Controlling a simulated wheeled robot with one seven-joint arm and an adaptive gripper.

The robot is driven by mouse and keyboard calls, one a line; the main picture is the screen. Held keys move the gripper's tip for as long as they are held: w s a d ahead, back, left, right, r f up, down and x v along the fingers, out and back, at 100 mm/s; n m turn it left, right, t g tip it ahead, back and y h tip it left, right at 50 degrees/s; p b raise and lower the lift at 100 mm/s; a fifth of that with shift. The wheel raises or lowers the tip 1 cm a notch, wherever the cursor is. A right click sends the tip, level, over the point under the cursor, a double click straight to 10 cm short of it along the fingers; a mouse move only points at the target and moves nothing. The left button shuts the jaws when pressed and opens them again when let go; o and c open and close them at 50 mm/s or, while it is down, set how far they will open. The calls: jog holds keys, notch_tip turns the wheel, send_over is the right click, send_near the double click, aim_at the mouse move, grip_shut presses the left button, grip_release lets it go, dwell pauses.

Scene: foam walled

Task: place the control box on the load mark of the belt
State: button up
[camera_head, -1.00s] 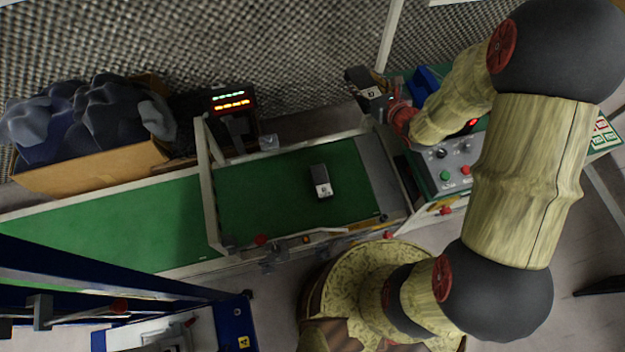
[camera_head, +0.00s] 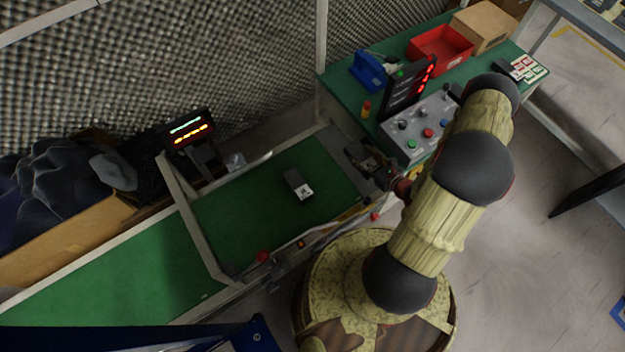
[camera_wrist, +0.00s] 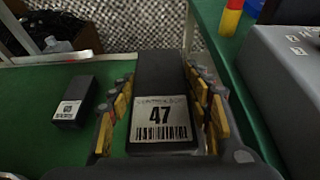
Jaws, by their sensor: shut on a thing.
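In the head view my gripper (camera_head: 378,170) is at the right end of the green belt (camera_head: 235,225), and the held box (camera_head: 360,155) shows only in part. A second, smaller dark box (camera_head: 298,184) with a white label lies on the belt; it also shows left of the held box in the wrist view (camera_wrist: 75,102). I cannot make out a load mark.
A grey control panel (camera_head: 425,125) with buttons stands right of the belt's end, on a green table with a red bin (camera_head: 440,48). A white frame (camera_head: 192,222) spans the belt. Lit display (camera_head: 187,130) stands behind it. Belt around the second box is clear.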

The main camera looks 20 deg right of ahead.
jog(key=shift+s+f, duration=0.4)
jog(key=shift+f, duration=0.05)
jog(key=shift+a+f, duration=0.2)
jog(key=shift+f, duration=0.05)
jog(key=w+a+f+b, duration=0.3)
jog(key=w+a+f, duration=0.1)
jog(key=w+a, duration=0.25)
jog(key=b, duration=0.2)
send_over(326, 171)
notch_tip(326, 171, down, 5)
jog(key=shift+s+d+f, duration=0.1)
jog(key=shift+d+f, duration=0.05)
jog(key=shift+f, duration=0.05)
notch_tip(326, 171, down, 4)
jog(key=shift+r+b, duration=0.25)
jog(key=shift+b, duration=0.95)
jog(key=shift+r, duration=0.1)
jog(key=o, duration=1.5)
jog(key=shift+c, duration=0.2)
